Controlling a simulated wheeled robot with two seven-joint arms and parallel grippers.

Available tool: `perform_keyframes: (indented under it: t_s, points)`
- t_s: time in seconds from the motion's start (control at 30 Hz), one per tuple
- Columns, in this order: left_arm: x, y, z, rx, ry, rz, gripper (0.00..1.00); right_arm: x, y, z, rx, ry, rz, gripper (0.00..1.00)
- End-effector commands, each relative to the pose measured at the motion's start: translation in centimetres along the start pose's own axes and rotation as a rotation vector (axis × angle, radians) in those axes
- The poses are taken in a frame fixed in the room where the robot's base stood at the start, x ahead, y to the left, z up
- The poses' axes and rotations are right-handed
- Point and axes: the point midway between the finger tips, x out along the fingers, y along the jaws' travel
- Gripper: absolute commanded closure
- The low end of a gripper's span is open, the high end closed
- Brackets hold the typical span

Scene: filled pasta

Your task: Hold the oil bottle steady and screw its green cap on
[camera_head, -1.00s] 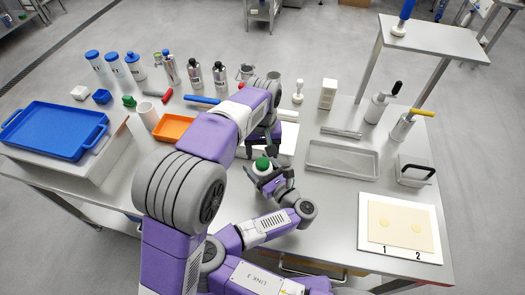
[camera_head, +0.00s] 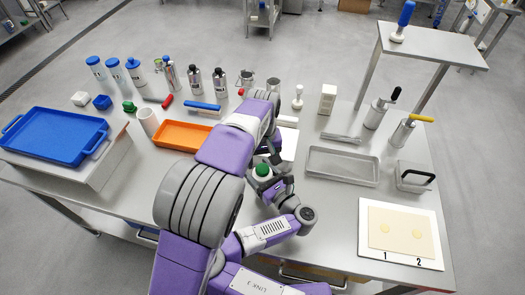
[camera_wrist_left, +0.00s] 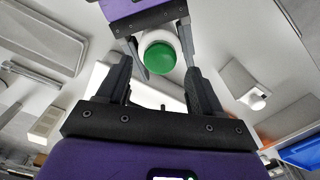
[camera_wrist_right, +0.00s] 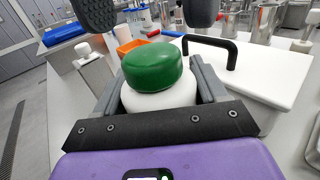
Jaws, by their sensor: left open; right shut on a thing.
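The oil bottle is white (camera_wrist_right: 160,97) with a green cap (camera_wrist_right: 152,68) sitting on its top; whether the cap is tight cannot be told. My right gripper (camera_wrist_right: 158,88) is shut around the bottle just below the cap. The cap also shows in the head view (camera_head: 262,169) and in the left wrist view (camera_wrist_left: 161,57). My left gripper (camera_wrist_left: 160,82) is open and empty, its fingers pointing towards the cap from above. In the right wrist view its dark fingertips show at the top edge, apart from the cap. My left arm mostly hides the left gripper in the head view.
A grey tray (camera_head: 343,181) and a white mat (camera_head: 367,250) lie to the right. An orange tray (camera_head: 180,146) and blue tray (camera_head: 52,157) are left. Several bottles stand at the back.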

Motion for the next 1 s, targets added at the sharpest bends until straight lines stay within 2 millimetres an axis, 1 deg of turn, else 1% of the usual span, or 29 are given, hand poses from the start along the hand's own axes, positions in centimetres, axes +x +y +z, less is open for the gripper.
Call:
perform_keyframes:
  t_s: [0.03,0.1,0.23,0.4,0.63,1.0]
  points:
    - [0.9,-0.1,0.1,-0.001,-0.003,-0.003,0.34,0.0,0.0,0.1,-0.001,-0.002,0.000,1.00]
    - [1.8,0.0,0.0,-0.001,-0.002,-0.002,0.34,0.0,0.0,0.1,-0.001,-0.003,0.000,1.00]
    - [3.1,0.0,0.0,0.000,-0.001,-0.001,0.34,0.0,0.0,0.1,-0.001,-0.002,0.000,1.00]
    - [3.7,0.0,0.0,-0.001,0.001,0.001,0.34,0.0,0.0,0.1,-0.001,-0.002,0.000,1.00]
    - [3.7,0.0,0.0,0.000,0.001,0.001,0.34,0.0,0.0,0.1,-0.001,-0.003,0.000,1.00]
    - [3.7,0.0,0.0,0.000,0.001,0.001,0.91,0.0,0.0,0.1,-0.001,-0.002,0.000,1.00]
